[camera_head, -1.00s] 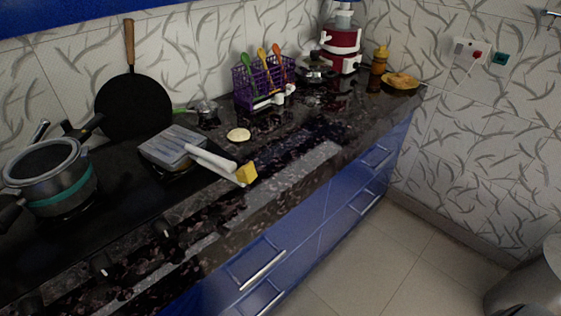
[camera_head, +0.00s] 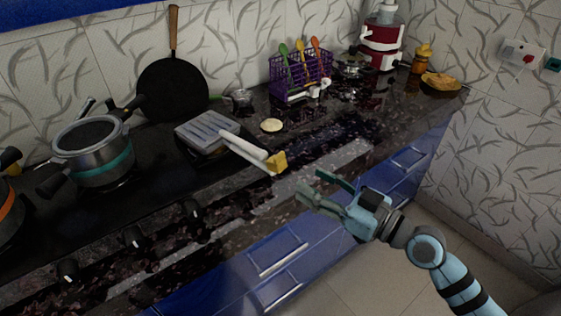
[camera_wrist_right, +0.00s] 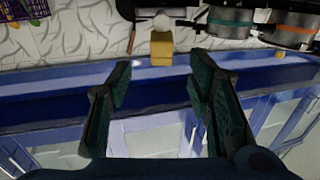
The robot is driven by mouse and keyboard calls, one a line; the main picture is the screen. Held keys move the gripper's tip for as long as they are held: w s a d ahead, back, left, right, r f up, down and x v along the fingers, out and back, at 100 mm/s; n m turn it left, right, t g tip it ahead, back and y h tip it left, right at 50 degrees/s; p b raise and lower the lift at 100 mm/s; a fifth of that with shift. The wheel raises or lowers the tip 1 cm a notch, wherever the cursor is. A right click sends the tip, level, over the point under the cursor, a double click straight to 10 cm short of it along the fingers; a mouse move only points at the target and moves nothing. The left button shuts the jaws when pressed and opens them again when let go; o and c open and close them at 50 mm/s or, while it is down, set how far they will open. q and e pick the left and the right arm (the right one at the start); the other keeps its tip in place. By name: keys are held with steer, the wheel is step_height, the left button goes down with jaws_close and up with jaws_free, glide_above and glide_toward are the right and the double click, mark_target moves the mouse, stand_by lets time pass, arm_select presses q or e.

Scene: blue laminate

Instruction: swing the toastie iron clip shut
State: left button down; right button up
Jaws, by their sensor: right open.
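My left gripper is not in view.
A teal-banded pot (camera_head: 95,152) stands left of the iron, and a black pan (camera_head: 172,86) leans on the wall. A pale round piece of food (camera_head: 271,125) and a purple basket (camera_head: 300,76) are behind the handles. Blue drawers (camera_head: 280,255) lie below the counter edge.

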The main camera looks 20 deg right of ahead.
mark_target(283, 167)
steer(key=x, duration=1)
steer(key=shift+s+a+p, duration=0.1)
steer(key=shift+s+p, duration=0.05)
steer(key=shift+p, duration=0.25)
steer(key=shift+c, duration=0.4)
